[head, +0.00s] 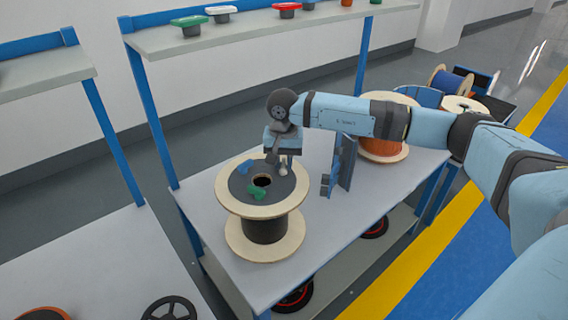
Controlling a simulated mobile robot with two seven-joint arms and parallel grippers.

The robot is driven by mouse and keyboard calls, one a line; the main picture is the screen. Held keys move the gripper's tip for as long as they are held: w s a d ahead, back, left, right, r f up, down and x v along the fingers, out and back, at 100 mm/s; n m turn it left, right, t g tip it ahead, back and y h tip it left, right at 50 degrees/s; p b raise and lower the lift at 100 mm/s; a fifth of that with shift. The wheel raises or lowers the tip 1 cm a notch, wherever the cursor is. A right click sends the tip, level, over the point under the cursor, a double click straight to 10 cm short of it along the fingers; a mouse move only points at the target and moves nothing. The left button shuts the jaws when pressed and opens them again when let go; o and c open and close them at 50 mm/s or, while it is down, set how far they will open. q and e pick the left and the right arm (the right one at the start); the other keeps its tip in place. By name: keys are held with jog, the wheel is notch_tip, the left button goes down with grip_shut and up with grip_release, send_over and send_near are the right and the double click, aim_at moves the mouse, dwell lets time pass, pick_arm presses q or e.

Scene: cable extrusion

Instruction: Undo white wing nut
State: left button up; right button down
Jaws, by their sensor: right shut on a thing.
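A wooden spool (233,205) wound with dark cable stands upright on the white table, with a dark disc around the hole in its top. A blue wing nut (244,167) and a green wing nut (257,192) sit on that disc. My right gripper (283,166) reaches in from the right and points down over the far right part of the disc. It is shut on the white wing nut (283,171), which is mostly hidden by the fingers. I cannot tell whether the nut touches the disc. My left gripper is out of view.
A dark and blue upright holder (341,165) stands right of the spool. An orange-wound spool (383,149) is farther right. A shelf (260,28) above the back edge bears green, white and red-topped items. The table's front right is clear.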

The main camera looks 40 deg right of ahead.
aim_at(283, 163)
jog(key=shift+n, duration=0.9)
pick_arm(q)
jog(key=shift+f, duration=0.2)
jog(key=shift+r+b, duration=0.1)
jog(key=shift+b, duration=0.2)
pick_arm(e)
jog(key=shift+n, duration=0.4)
jog(key=c, duration=1.2)
grip_release()
jog(key=shift+r, duration=0.15)
pick_arm(q)
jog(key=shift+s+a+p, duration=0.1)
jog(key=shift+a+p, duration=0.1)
jog(key=shift+p, duration=0.7)
pick_arm(e)
notch_tip(283, 163, up, 14)
jog(key=shift+f, duration=0.2)
